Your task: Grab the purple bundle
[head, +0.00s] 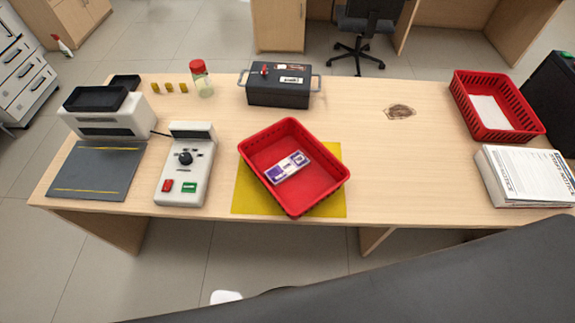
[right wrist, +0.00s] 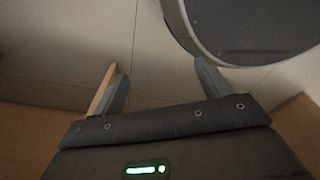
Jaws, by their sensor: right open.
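The purple bundle (head: 287,167), purple and white with a pale band, lies flat inside a red basket (head: 327,196). The basket stands turned at an angle on a yellow mat (head: 244,199) at the front middle of the counter. My right gripper (right wrist: 158,80) shows in the right wrist view with its two fingers apart and nothing between them. That view shows floor and wood panels, and no bundle. My left gripper is in neither view.
A second red basket (head: 497,132) and a paper stack (head: 527,176) are at the right.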

